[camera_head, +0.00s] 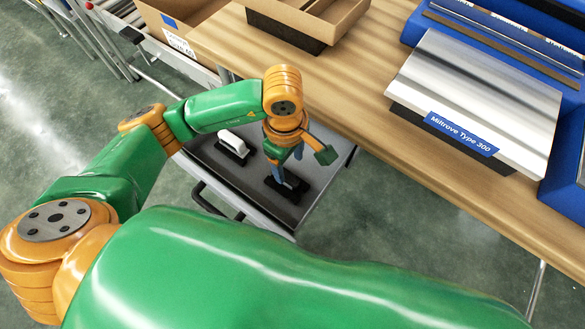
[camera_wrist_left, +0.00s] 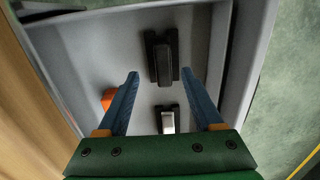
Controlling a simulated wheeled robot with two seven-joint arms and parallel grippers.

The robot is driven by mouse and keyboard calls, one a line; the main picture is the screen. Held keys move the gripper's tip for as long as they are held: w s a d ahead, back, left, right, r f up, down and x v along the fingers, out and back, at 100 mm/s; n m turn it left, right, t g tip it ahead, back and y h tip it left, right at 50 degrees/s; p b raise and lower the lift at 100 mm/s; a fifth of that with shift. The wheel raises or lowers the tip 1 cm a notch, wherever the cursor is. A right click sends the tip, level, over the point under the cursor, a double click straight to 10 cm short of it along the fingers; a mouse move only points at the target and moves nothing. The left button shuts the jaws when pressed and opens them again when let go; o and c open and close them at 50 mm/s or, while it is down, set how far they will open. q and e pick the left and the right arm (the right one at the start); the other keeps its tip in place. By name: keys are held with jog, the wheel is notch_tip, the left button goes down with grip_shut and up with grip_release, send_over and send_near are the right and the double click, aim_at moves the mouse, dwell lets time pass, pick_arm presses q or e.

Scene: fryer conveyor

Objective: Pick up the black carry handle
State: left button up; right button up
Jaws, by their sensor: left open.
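The black carry handle (camera_head: 290,191) lies on the grey tray of a low cart (camera_head: 262,205), just under my left gripper (camera_head: 285,168). In the left wrist view the black handle (camera_wrist_left: 162,50) shows ahead of the fingertips, roughly centred between the two blue fingers of the left gripper (camera_wrist_left: 160,75). The left gripper is open and points down. It looks empty, and I cannot tell how far above the handle its tips are. A second handle, with a white grip on a black base (camera_head: 233,147), lies to the left on the same tray. My right gripper is not in view.
An orange object (camera_wrist_left: 108,98) shows beside one finger in the wrist view. A wooden table (camera_head: 370,120) stands close to the cart's right side, bearing a metal box labelled "Miltrove Type 300" (camera_head: 475,95) and a cardboard box (camera_head: 310,15). Bare floor (camera_head: 400,265) lies in front.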

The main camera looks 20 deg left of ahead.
aim_at(286, 175)
pick_arm(q)
jog(key=f, duration=0.7)
jog(key=shift+s+a, duration=0.15)
jog(key=shift+a, duration=0.25)
jog(key=shift+r, duration=0.1)
grip_shut()
